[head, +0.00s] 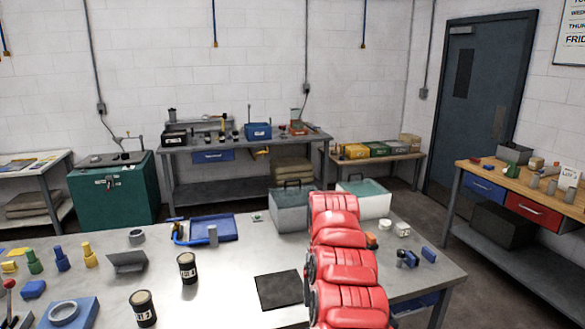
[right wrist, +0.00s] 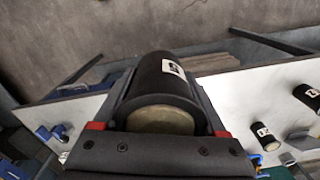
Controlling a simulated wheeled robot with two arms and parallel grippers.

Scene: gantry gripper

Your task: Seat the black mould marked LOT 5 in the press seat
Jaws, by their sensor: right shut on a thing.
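My right gripper (right wrist: 165,98) is shut on a black cylindrical mould (right wrist: 155,85) with a tan end face. Its white label is too small and turned to read the lot surely. In the head view my red right arm hides this gripper and mould. Two other black moulds stand upright on the table, one near the middle (head: 188,270) and one nearer the front (head: 146,312); their lot marks are not clearly legible. A blue block with a grey ring (head: 66,314), possibly the press seat, sits at the front left by a red-knobbed lever (head: 10,286). My left gripper is not in view.
A flat black pad (head: 278,290) lies mid-table. A blue tray (head: 210,228), a grey angled holder (head: 127,262) and a grey ring (head: 137,237) are farther back. Yellow, green and blue pegs (head: 62,258) stand at left.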

